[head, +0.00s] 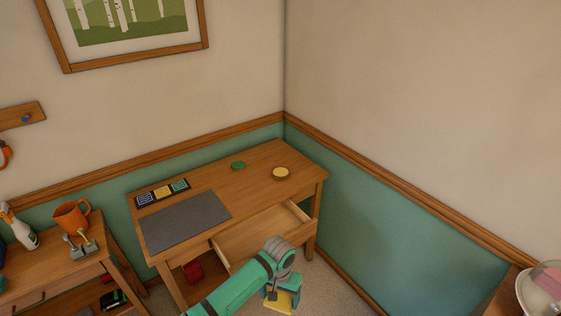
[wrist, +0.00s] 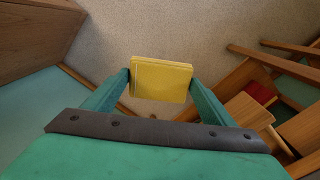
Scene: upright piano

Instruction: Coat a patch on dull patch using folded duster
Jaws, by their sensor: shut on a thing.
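My gripper (head: 284,296) hangs in front of the desk, below the open drawer, over the carpet. In the wrist view its two green fingers (wrist: 161,84) are shut on a yellow folded duster (wrist: 161,78), a flat square pad held by its left and right sides. The duster (head: 280,302) also shows at the bottom of the head view, partly covered by my gripper. It is clear of any surface. I cannot make out a dull patch in either view.
The wooden desk (head: 262,172) stands in the corner with its drawer (head: 262,238) pulled out. On it are a grey mat (head: 187,220), a green disc (head: 238,165), a round yellow-topped tin (head: 281,173) and coloured squares (head: 162,192). A side table with an orange jug (head: 71,216) stands left.

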